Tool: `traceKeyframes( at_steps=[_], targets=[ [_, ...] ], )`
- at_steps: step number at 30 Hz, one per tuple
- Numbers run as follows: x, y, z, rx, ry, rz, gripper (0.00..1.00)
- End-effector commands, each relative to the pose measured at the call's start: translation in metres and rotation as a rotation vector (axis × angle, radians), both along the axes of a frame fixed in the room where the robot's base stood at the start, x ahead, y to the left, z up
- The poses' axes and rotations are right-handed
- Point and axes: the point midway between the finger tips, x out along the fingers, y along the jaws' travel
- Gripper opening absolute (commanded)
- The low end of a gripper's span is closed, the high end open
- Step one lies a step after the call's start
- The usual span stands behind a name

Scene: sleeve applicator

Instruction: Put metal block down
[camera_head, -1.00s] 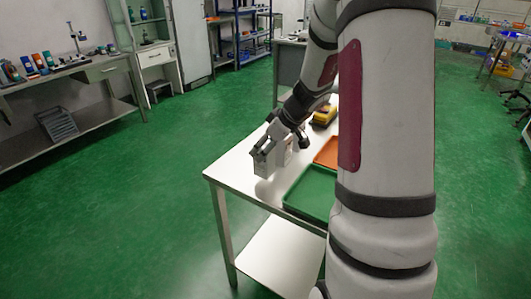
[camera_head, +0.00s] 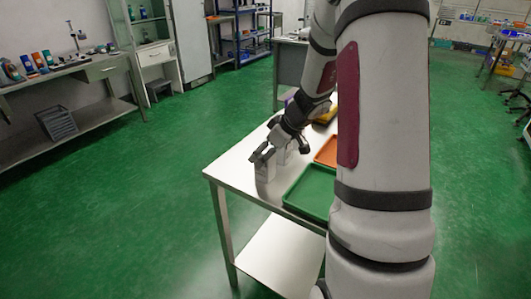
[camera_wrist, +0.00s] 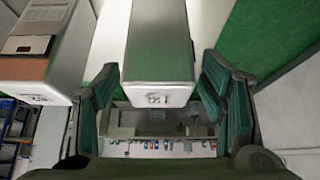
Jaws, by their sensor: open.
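The metal block (camera_head: 264,172) is a pale grey upright box near the left edge of the table in the head view. In the wrist view the metal block (camera_wrist: 160,45) stands centrally, with its end between the two fingers. My gripper (camera_head: 265,155) is at the block's upper part in the head view. In the wrist view my gripper (camera_wrist: 162,105) is open, with a visible gap between each dark green finger and the block. The block's underside is hidden, so its contact with the tabletop is not clear.
The metal table (camera_head: 236,171) also holds a green tray (camera_head: 309,190) and an orange tray (camera_head: 327,152).

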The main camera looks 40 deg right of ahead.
Motion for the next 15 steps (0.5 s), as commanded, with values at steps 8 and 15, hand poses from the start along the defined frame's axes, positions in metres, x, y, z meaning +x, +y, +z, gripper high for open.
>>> traceKeyframes(
  at_steps=[8, 15],
  targets=[
    [-0.009, -0.004, 0.019, -0.003, -0.004, 0.000, 0.65],
    [-0.035, -0.014, 0.062, -0.004, -0.005, -0.001, 0.65]
  ],
)
